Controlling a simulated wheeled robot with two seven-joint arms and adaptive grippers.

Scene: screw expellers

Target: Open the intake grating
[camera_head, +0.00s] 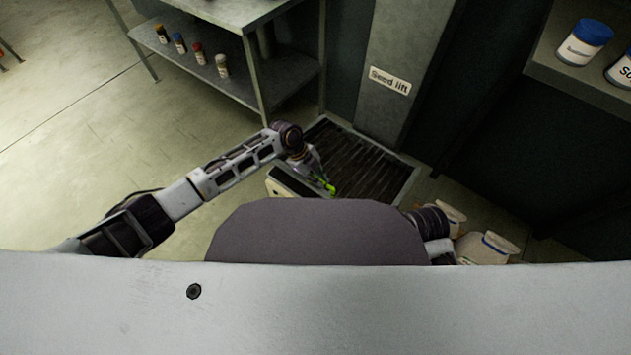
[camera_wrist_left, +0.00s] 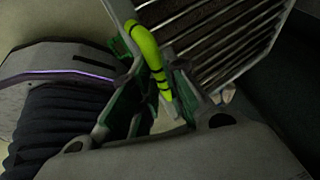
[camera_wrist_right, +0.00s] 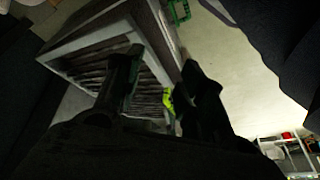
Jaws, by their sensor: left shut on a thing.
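The intake grating (camera_head: 368,172) is a dark slatted panel in a pale frame, low at the foot of the seed lift. Its yellow-green handle (camera_head: 328,188) is at the near left edge. My left gripper (camera_head: 320,180) is at that edge. In the left wrist view the handle (camera_wrist_left: 148,50) passes between the fingers, and my left gripper (camera_wrist_left: 155,95) is shut on it. In the right wrist view, my right gripper (camera_wrist_right: 160,85) has its fingers apart, with the slats (camera_wrist_right: 90,72) and part of the handle (camera_wrist_right: 168,102) beyond. I cannot tell whether the grating is raised.
The seed lift column (camera_head: 400,70) rises behind the grating. A metal shelf unit (camera_head: 235,50) with small bottles stands at the back left. White sacks (camera_head: 487,248) lie at the right. A shelf with blue-lidded jars (camera_head: 584,42) is at the upper right. Floor at the left is clear.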

